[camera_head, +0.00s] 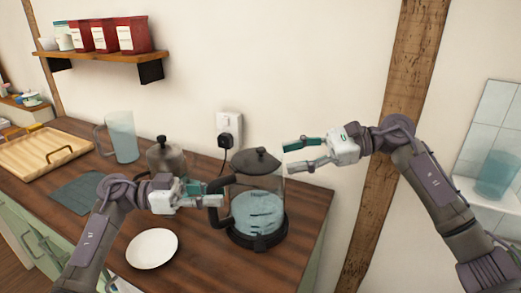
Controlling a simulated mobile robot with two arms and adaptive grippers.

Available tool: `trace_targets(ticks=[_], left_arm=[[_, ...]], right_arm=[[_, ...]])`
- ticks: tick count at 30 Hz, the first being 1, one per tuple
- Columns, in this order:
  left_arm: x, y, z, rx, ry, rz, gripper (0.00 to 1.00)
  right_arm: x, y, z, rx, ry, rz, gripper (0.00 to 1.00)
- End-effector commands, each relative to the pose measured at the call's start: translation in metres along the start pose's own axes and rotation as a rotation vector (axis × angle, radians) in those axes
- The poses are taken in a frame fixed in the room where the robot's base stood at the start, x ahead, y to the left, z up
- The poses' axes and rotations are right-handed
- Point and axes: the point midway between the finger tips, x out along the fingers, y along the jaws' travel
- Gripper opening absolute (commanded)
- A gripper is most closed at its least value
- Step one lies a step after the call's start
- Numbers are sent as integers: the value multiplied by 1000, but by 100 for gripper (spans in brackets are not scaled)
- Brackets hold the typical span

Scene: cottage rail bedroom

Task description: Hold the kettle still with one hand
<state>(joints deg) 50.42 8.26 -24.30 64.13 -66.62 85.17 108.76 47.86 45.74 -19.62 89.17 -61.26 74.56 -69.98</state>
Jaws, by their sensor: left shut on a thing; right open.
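The kettle (258,205) stands upright on its black base on the wooden counter. It has a clear body with bluish contents, a dark lid and a black handle (218,205) on its left side. My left gripper (212,193) is shut on the kettle's handle, reaching it from the left. My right gripper (297,154) is open and empty. It is in the air to the right of the kettle's lid, at about lid height in the picture, and apart from it.
A white plate (152,248) lies at the front. A lidded glass pot (166,160) stands behind my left arm. A pitcher (122,138), a dark cloth (82,192) and a wooden tray (30,158) are further left. A plugged-in socket (229,127) is behind the kettle. The counter's right edge is near the kettle.

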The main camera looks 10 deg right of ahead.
Motion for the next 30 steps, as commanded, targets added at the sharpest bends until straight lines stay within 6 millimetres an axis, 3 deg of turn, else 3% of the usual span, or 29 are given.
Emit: trace_targets(ticks=[3,6,10,24,30], left_arm=[[0,0,-1,3,1,-2,0],[0,0,-1,3,1,-2,0],[0,0,-1,3,1,-2,0],[0,0,-1,3,1,-1,0],[0,0,-1,3,1,-1,0]], right_arm=[[-26,-12,-15,213,-129,-74,47],[-39,-18,-20,307,-193,-107,47],[-38,-21,-21,346,-223,-120,47],[46,-34,-3,342,-221,-117,47],[67,-37,0,343,-218,-119,47]])
